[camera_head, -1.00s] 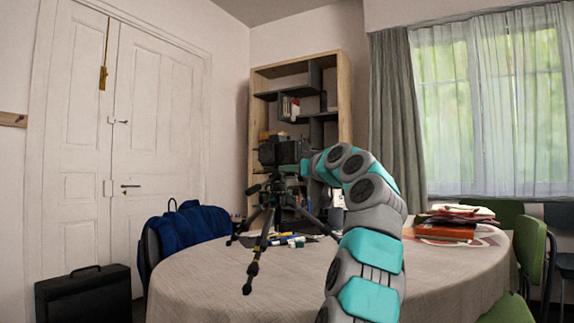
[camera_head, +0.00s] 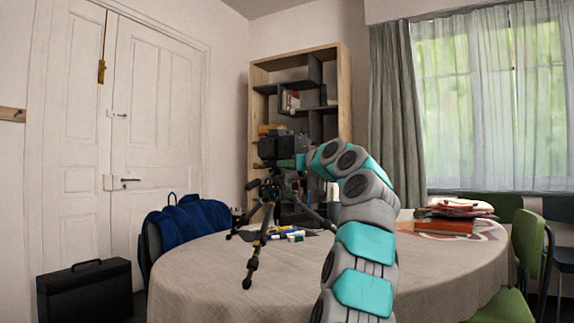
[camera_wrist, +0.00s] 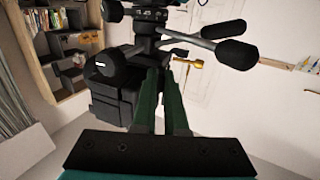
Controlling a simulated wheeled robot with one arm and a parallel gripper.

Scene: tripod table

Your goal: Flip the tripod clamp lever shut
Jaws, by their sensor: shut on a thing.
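A black tripod (camera_head: 261,238) stands with its legs spread on the round table (camera_head: 195,290). A dark camera-like block (camera_head: 283,147) sits on its head. In the wrist view the tripod head (camera_wrist: 150,42) fills the upper middle, with black handles (camera_wrist: 232,50) to the right and a black box (camera_wrist: 108,98) to the left. My gripper (camera_wrist: 163,74) is shut, its two dark green fingers at the tripod head. What lies between the tips is mostly hidden, so I cannot make out the clamp lever clearly. In the head view my gripper (camera_head: 301,162) is small, right beside the dark block.
Pens and small items (camera_head: 285,234) lie by the tripod legs. Papers and folders (camera_head: 447,222) lie on the table's right. Green chairs (camera_head: 528,240) and a blue-draped chair (camera_head: 188,226) flank it. The front of the table is clear.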

